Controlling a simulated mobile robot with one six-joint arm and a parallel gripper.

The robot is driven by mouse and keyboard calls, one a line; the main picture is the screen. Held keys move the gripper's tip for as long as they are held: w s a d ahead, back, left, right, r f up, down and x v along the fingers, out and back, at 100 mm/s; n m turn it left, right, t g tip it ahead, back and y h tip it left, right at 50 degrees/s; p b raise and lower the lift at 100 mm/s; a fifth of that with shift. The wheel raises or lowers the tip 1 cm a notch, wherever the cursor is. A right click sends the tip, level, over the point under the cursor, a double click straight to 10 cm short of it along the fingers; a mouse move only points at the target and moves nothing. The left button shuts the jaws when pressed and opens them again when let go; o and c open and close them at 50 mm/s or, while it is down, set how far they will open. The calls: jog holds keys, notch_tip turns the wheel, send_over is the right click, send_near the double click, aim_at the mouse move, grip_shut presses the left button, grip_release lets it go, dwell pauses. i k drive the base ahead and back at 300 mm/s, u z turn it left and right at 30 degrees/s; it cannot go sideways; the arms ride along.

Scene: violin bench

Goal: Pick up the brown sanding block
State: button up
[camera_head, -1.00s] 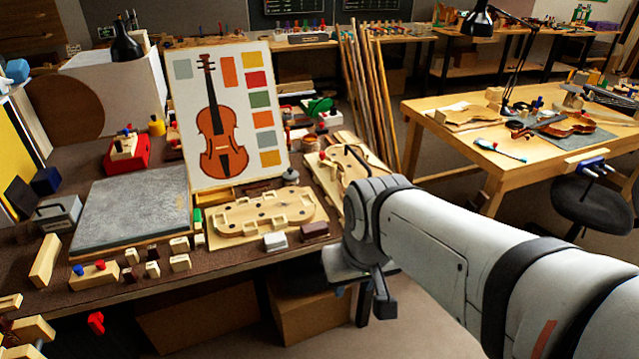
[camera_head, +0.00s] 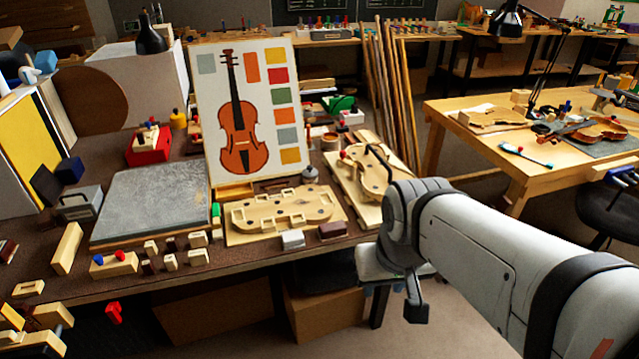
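The brown sanding block (camera_head: 332,230) is a small dark reddish-brown block at the front edge of the left bench. It lies just right of a similar white block (camera_head: 292,239), in front of the pale wooden violin mould (camera_head: 282,212). My arm reaches in from the lower right. Its end, with my gripper (camera_head: 414,297), hangs right of the brown block, apart from it and off the bench's front edge. Only a dark finger-like part shows below the wrist; the rest is hidden, so its opening cannot be judged.
A violin colour chart (camera_head: 252,115) stands behind the mould. A grey slab (camera_head: 155,203) and several small blocks lie to the left. A violin body in a frame (camera_head: 370,180) lies close behind my wrist. Cardboard boxes (camera_head: 325,312) sit under the bench.

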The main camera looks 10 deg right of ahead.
aim_at(329, 232)
jog(key=z, duration=1.95)
jog(key=k, duration=1.1)
jog(key=u, duration=1.1)
jog(key=i, duration=1.65)
jog(key=u, duration=0.05)
